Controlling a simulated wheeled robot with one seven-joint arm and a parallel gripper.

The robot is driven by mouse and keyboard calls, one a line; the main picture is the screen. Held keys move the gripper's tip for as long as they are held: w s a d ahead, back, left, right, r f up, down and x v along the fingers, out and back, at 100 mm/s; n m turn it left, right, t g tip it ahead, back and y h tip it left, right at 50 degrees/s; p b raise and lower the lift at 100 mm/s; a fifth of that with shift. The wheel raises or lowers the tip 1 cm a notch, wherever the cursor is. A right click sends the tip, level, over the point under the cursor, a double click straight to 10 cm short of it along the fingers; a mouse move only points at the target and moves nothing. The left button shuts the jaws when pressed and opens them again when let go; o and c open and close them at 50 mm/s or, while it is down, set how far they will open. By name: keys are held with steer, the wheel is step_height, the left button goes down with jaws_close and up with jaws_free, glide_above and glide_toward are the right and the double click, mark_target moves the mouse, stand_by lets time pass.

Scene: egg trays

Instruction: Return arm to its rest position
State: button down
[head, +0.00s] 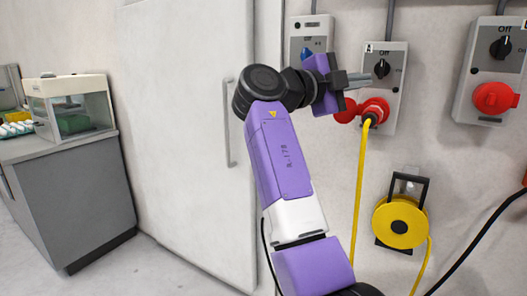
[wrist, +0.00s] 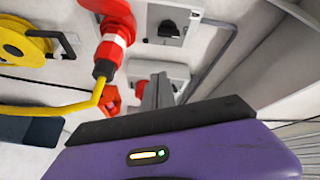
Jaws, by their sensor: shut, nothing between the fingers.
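My purple arm rises from the bottom of the head view and bends right at the top. My gripper (head: 364,79) is shut and empty, pointing right in front of the wall sockets. In the wrist view its closed fingers (wrist: 158,92) reach toward the wall. A red plug (head: 373,111) on a yellow cable (head: 360,185) sits in the socket box marked A (head: 393,75). The red plug (wrist: 117,40) also shows in the wrist view, left of the fingers and apart from them.
A second socket box (head: 490,70) is at the right, and another (head: 311,35) is partly behind my gripper. A yellow cable reel (head: 400,222) hangs below. A pale door (head: 185,130) is behind my arm. A grey counter (head: 70,190) with a glass-sided box (head: 72,105) stands left.

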steer(key=w+a+f+n+t+y, duration=0.2)
steer(key=a+f+n+t+y, duration=0.25)
steer(key=f+n, duration=0.3)
steer(key=w+a+f+n+t+y, duration=0.3)
steer(key=f+n+t+y, duration=0.15)
steer(key=f+n, duration=0.35)
steer(key=s+a+f+n+t+y, duration=0.1)
steer(key=s+f+n+y, duration=0.35)
steer(key=s+f, duration=0.45)
steer(key=s+a+f+n+t+y, duration=0.1)
steer(key=s+f+n+y, duration=0.4)
steer(key=f, duration=0.6)
steer(key=s+d+f+g+h, duration=0.1)
steer(key=s+d+f+g, duration=0.2)
steer(key=s, duration=1.3)
steer(key=s+d+f+n, duration=0.1)
steer(key=s+d+f, duration=0.25)
steer(key=s, duration=1.15)
steer(key=s+d+f+g+h, duration=0.1)
steer(key=s+d+f+g, duration=0.3)
steer(key=s, duration=1.2)
step_height(320, 180, up, 13)
steer(key=a+t+p, duration=0.1)
steer(key=p, duration=1.3)
steer(key=shift+s+r+t, duration=0.15)
steer(key=shift+t, duration=0.15)
